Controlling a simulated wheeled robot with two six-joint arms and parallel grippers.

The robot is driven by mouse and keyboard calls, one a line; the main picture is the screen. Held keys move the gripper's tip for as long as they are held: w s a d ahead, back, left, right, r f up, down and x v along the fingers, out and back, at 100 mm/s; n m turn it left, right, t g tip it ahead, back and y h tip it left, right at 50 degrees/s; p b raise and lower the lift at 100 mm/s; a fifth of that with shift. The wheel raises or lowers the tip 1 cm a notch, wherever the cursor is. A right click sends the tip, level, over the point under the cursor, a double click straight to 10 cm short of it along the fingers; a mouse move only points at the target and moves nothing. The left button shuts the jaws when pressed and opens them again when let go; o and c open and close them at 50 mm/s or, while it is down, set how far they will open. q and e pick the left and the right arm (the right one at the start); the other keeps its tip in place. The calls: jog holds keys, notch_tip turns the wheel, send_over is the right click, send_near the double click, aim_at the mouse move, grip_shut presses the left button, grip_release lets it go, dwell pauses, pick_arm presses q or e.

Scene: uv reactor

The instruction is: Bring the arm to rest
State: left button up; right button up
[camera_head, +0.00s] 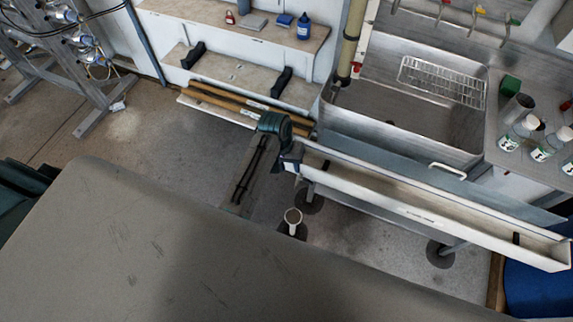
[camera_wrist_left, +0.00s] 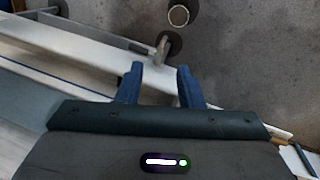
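My left arm shows in the middle of the head view, with its dark green wrist above the floor. My left gripper (camera_head: 291,163) is at the left end of a long white open trough (camera_head: 430,205), which runs along the front of the sink bench. The white trough (camera_wrist_left: 85,48) lies beyond and to the left of the fingers. Whether the gripper touches it cannot be told. My right gripper is not in view.
A steel sink (camera_head: 400,110) with a wire rack (camera_head: 442,80) stands behind the trough. Several bottles (camera_head: 518,132) stand at the right. A short white pipe (camera_head: 293,216) rises from the floor. A low shelf unit (camera_head: 235,50) stands at the back.

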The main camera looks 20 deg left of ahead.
pick_arm(q)
jog(key=shift+d, duration=0.1)
dwell(0.4)
jog(key=shift+f, duration=0.1)
jog(key=s+a+f+y+b, duration=0.1)
jog(key=s+a+f, duration=0.1)
jog(key=s+f, duration=0.5)
jog(key=s+a+f, duration=0.2)
jog(key=f, duration=0.8)
jog(key=s+a+f+y+b, duration=0.1)
jog(key=s+a+f, duration=0.1)
jog(key=s+f, duration=0.5)
jog(key=s+a+f, duration=0.2)
jog(key=s+f, duration=0.3)
jog(key=s, duration=0.3)
jog(key=s+a+f+m+b, duration=0.1)
jog(key=s+a+f, duration=0.2)
jog(key=s, duration=0.6)
jog(key=s+a+f+m+y, duration=0.1)
jog(key=s+a+f, duration=0.2)
jog(key=s+f, duration=0.5)
jog(key=shift+s+t, duration=0.4)
jog(key=shift+s, duration=0.1)
